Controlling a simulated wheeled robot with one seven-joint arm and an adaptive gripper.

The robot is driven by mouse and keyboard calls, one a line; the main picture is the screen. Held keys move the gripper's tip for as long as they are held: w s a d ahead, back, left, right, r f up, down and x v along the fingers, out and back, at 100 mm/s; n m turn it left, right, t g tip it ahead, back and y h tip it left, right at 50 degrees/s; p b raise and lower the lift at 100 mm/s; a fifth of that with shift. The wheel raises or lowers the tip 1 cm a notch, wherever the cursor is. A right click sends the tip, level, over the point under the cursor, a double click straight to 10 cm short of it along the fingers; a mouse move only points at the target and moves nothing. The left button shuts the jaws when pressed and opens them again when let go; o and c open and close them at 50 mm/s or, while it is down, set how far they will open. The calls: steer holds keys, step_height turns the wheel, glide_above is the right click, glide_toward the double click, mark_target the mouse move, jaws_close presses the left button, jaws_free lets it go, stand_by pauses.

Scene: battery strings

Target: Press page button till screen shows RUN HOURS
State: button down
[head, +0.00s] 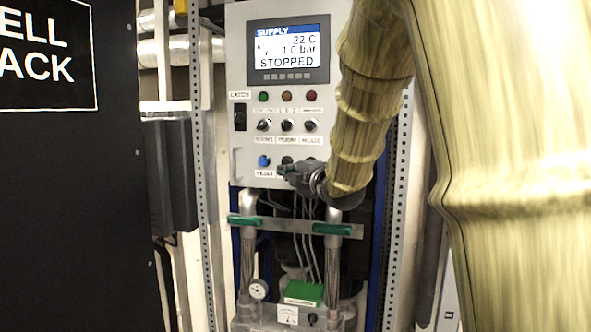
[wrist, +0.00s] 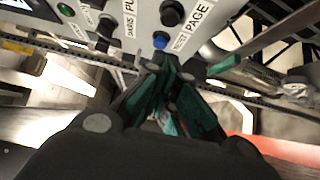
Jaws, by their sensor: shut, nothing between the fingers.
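The grey control panel (head: 240,60) carries a screen (head: 287,47) reading SUPPLY, 22 C, 1.0 bar and STOPPED. The black page button (head: 287,160) is in the panel's bottom row, right of the blue reset button (head: 264,161). In the wrist view the page button (wrist: 172,13) is at the top beside its PAGE label, with the blue button (wrist: 160,40) below it. My gripper (head: 284,171) is shut and empty, just below the page button in the head view, covering its label. Its fingers (wrist: 168,68) appear near the blue button in the wrist view; contact cannot be told.
Selector knobs (head: 287,125) and coloured lamps (head: 287,96) sit above the button row. Pipes with green handles (head: 331,229) stand below the panel. A black cabinet (head: 80,190) is at the left, and a perforated upright (head: 203,220) runs beside the panel.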

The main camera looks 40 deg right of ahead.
mark_target(286, 163)
steer(key=w+d+p, duration=0.3)
steer(key=w+p, duration=0.1)
steer(key=w, duration=0.3)
steer(key=shift+w+d, duration=0.15)
steer(key=shift+w, duration=0.2)
